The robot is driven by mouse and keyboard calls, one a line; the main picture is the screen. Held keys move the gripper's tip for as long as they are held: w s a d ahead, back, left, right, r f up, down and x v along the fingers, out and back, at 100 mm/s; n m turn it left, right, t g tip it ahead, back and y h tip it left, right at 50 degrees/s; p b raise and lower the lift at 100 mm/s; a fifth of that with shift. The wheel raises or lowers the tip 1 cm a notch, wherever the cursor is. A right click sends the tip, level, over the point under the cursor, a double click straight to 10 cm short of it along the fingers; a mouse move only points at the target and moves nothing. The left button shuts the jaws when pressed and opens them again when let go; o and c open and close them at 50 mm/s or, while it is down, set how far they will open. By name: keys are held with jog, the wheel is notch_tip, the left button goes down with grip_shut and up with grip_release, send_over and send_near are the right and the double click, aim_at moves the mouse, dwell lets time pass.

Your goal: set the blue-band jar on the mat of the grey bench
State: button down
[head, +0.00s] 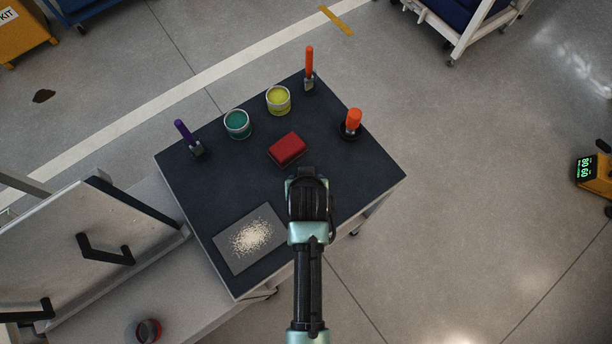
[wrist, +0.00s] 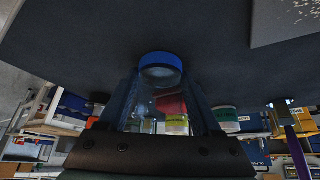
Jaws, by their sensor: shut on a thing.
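My gripper (head: 307,190) is above the front right part of a dark-topped table (head: 360,180) in the head view. In the wrist view my gripper (wrist: 160,105) is shut on the blue-band jar (wrist: 161,60), a clear jar with a blue ring at its end. My gripper hides the jar in the head view. The height of the jar above the tabletop is hard to tell. A flat grey sheet (head: 226,240) with pale grains on it lies at the table's front left; its corner shows in the wrist view (wrist: 265,30). I cannot tell whether it is the task's mat.
A light grey structure (head: 70,230) with black handles stands left.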

jog(key=shift+c, duration=0.3)
grip_release()
jog(key=p+v, duration=0.2)
jog(key=v, duration=1)
jog(key=w+r+t, duration=0.4)
jog(key=w+r, duration=0.1)
jog(key=r, duration=0.6)
jog(key=w+r+t, duration=0.3)
jog(key=w+r, duration=0.2)
jog(key=r, duration=0.6)
jog(key=w+r+t, duration=0.4)
jog(key=w+r, duration=0.1)
jog(key=r, duration=0.6)
jog(key=s+r+t, duration=0.3)
jog(key=r, duration=0.7)
jog(key=s+r+t, duration=0.4)
jog(key=r, duration=0.7)
jog(key=s+r+t, duration=0.3)
jog(key=s+r, duration=0.1)
jog(key=r, duration=0.6)
jog(key=shift+r, duration=0.25)
